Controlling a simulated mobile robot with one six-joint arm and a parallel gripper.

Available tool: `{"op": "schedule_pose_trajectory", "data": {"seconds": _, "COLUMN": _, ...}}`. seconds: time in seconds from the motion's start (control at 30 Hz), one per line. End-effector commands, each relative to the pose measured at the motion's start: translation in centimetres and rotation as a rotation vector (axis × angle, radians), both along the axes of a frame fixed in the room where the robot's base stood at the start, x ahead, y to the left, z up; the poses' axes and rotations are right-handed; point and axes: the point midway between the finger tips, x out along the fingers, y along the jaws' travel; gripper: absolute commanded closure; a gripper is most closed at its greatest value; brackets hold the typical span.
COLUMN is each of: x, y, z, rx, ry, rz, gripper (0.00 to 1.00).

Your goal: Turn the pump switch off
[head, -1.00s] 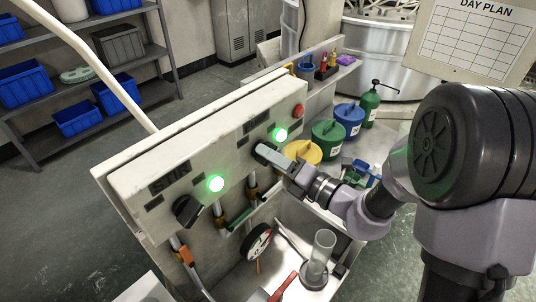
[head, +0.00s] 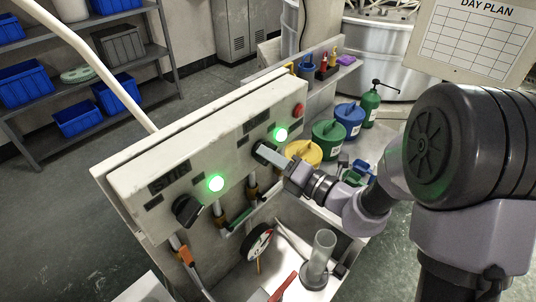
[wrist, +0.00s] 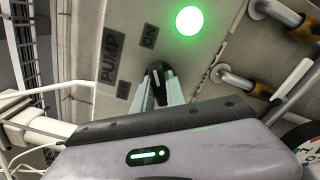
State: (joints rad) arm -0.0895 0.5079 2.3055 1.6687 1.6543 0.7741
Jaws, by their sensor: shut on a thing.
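The pump switch is a black rotary knob (head: 261,149) at the right of the pale control panel (head: 150,190). The green lamp (head: 281,134) above the knob is lit, also in the wrist view (wrist: 189,20).
A second black knob (head: 186,209) with a lit green lamp (head: 216,183) is under the STIR label. A red button (head: 299,110) is at the panel's right end. Pipes, a gauge (head: 257,241) and a glass cylinder (head: 319,257) stand below. Yellow (head: 303,152) and green (head: 328,134) cans are close behind my gripper.

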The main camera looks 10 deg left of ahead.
Motion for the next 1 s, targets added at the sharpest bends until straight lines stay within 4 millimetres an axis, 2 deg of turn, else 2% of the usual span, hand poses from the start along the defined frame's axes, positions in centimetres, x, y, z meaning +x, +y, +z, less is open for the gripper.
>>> {"op": "schedule_pose_trajectory", "data": {"seconds": 1.0, "x": 0.05, "y": -0.04, "z": -0.36, "rx": -0.422, "ry": -0.717, "rz": -0.001, "gripper": 1.00}}
